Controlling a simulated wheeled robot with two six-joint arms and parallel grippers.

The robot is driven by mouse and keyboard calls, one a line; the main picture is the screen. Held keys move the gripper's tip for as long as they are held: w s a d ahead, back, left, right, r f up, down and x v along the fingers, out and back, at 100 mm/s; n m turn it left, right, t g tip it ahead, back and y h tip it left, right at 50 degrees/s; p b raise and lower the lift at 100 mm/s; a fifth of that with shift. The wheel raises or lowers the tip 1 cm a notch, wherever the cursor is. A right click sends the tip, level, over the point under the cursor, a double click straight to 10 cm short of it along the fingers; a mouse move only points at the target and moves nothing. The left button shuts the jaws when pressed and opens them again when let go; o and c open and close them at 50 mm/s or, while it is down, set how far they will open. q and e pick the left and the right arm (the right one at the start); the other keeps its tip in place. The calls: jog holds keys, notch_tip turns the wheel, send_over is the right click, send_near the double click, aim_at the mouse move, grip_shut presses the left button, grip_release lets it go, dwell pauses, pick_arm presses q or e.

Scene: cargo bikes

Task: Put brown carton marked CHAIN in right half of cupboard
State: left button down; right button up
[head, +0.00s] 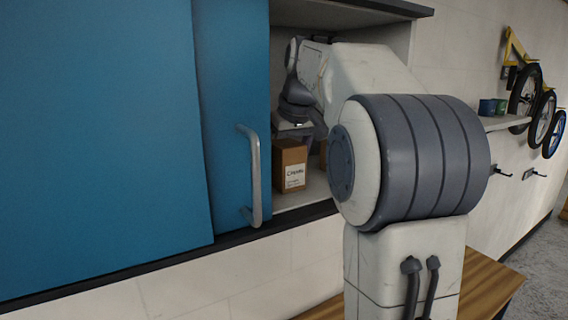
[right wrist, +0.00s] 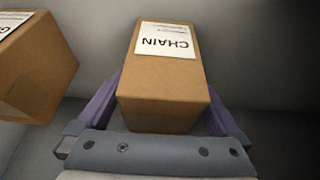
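The brown carton marked CHAIN (right wrist: 160,90) fills the space between the purple fingers of my right gripper (right wrist: 165,98) in the right wrist view. The fingers lie against both its sides, and the gripper looks shut on it. In the head view my right arm reaches into the open right half of the cupboard (head: 298,199). The right gripper (head: 308,140) is partly hidden there. A brown patch of carton (head: 323,155) shows beside it, mostly hidden by my arm. My left gripper is not in view.
Another brown carton (head: 291,166) with a white label stands on the cupboard floor, left of my gripper; it also shows in the right wrist view (right wrist: 38,70). Blue doors (head: 100,140) with a metal handle (head: 254,178) cover the left side. A shelf (head: 505,122) is at right.

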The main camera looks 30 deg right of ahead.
jog(key=shift+r, duration=0.3)
jog(key=shift+b+v, duration=0.65)
jog(key=shift+v, duration=0.45)
jog(key=s+b, duration=0.6)
jog(key=s, duration=0.6)
jog(key=shift+s+a+r, duration=0.15)
jog(key=shift+a+r, duration=0.05)
jog(key=shift+a, duration=0.2)
